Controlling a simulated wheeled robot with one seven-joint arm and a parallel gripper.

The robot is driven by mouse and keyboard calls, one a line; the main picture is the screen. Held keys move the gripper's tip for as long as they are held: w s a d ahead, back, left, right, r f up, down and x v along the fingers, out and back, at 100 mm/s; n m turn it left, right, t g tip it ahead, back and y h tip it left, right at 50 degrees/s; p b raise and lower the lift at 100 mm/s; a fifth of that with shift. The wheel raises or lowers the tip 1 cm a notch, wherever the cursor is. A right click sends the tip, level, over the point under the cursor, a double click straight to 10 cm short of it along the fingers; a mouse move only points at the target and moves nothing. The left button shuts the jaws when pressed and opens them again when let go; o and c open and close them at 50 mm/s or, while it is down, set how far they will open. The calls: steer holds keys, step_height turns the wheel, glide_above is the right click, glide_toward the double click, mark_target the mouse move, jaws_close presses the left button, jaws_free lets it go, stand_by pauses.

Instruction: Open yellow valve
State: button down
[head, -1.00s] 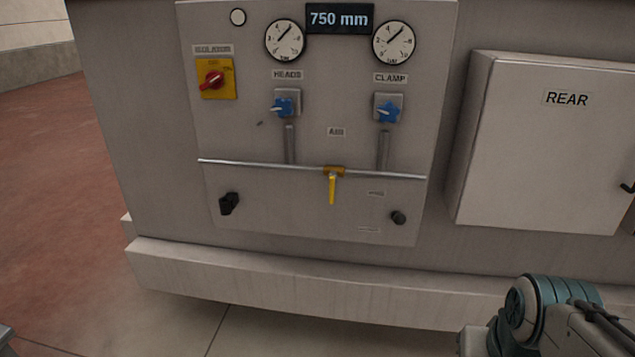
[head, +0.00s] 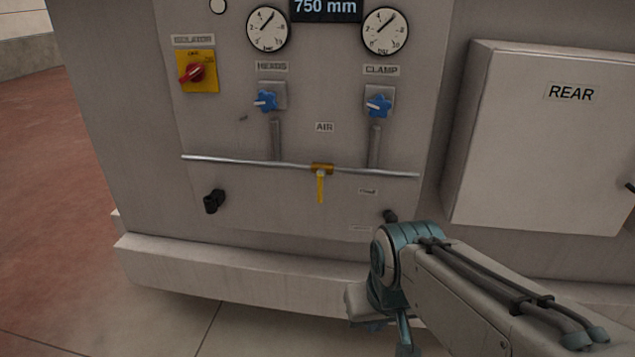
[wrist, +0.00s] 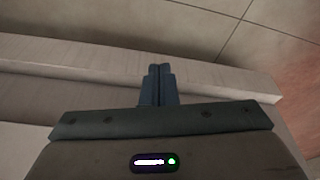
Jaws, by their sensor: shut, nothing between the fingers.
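The yellow valve (head: 320,182) sits on a horizontal metal pipe below the AIR label in the head view. Its yellow lever hangs straight down, across the pipe. My gripper (wrist: 160,72) shows in the wrist view with its two dark fingers together and nothing between them. It points at the pale plinth and the floor. In the head view my arm comes in from the lower right, and its end is low, below and to the right of the valve, well apart from it. The valve is not visible in the wrist view.
The panel carries a red and yellow isolator (head: 197,71), two blue knobs (head: 266,101) (head: 379,104), two gauges and black knobs low down. A REAR cabinet (head: 545,140) juts out at right. The plinth (head: 220,275) sticks out below. Space before the valve is clear.

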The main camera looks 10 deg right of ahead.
mark_target(321, 187)
steer(key=w+d+r+m+t+y, duration=0.1)
steer(key=w+r, duration=0.2)
steer(key=w, duration=0.6)
steer(key=w+d+r+m+t+y, duration=0.1)
steer(key=w+d+r+m, duration=0.1)
steer(key=w, duration=0.8)
steer(key=w+d+r+m+t, duration=0.1)
steer(key=w+r, duration=0.3)
steer(key=w, duration=0.6)
steer(key=shift+d+m+t+y, duration=0.3)
steer(key=shift+d+t+y, duration=0.1)
steer(key=shift+d, duration=0.2)
steer(key=w+a+f+p, duration=0.2)
steer(key=w+a+f, duration=0.3)
steer(key=w+f, duration=0.2)
steer(key=shift+w+a+f+p, duration=0.3)
steer(key=shift+a+f+p, duration=0.05)
steer(key=shift+a+f, duration=0.1)
steer(key=shift+f+b, duration=0.25)
steer(key=shift+b, duration=0.6)
